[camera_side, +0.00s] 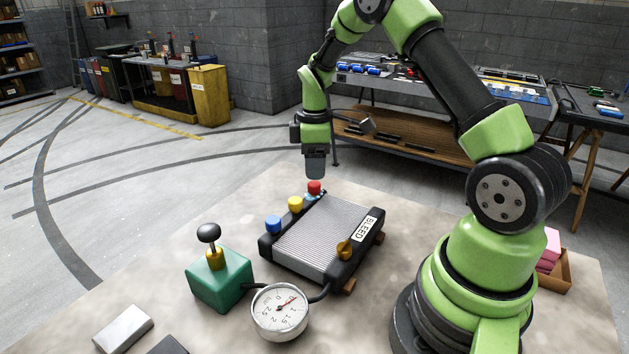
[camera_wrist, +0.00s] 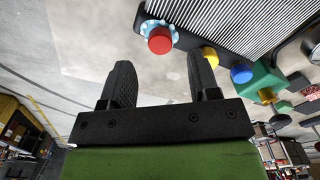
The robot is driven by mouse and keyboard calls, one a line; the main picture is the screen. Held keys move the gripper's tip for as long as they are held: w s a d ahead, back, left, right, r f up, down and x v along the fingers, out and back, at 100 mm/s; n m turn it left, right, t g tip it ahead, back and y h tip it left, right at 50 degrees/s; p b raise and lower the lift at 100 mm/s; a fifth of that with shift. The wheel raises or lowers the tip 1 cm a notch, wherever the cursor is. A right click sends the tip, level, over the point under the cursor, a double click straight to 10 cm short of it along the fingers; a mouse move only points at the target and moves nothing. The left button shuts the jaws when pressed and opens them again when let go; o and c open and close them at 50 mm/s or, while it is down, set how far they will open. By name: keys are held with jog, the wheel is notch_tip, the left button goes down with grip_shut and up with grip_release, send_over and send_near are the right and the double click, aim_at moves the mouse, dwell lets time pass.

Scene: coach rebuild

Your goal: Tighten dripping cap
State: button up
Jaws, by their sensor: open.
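A ribbed grey radiator (camera_side: 322,238) with black end tanks lies on the table. Blue (camera_side: 273,224), yellow (camera_side: 296,204) and red (camera_side: 314,187) caps stand along its far-left tank. Light-blue speckled marks, like drips, ring the base of the red cap; they show in the wrist view (camera_wrist: 147,24). My gripper (camera_side: 314,174) points down just above the red cap. In the wrist view my gripper (camera_wrist: 160,72) is open and empty, with the red cap (camera_wrist: 159,41) beyond the fingertips. Whether a fingertip touches it is unclear.
An orange bleed knob (camera_side: 344,249) sits by the "BLEED" label. A green box (camera_side: 219,283) with a black-knobbed plunger and a round gauge (camera_side: 280,311) stand in front. A silver block (camera_side: 123,329) lies front left. The table left of the caps is clear.

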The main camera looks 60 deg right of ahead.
aim_at(315, 183)
jog(key=shift+f, duration=2.4)
jog(key=shift+c, duration=0.5)
jog(key=c, duration=0.8)
jog(key=shift+c, duration=0.2)
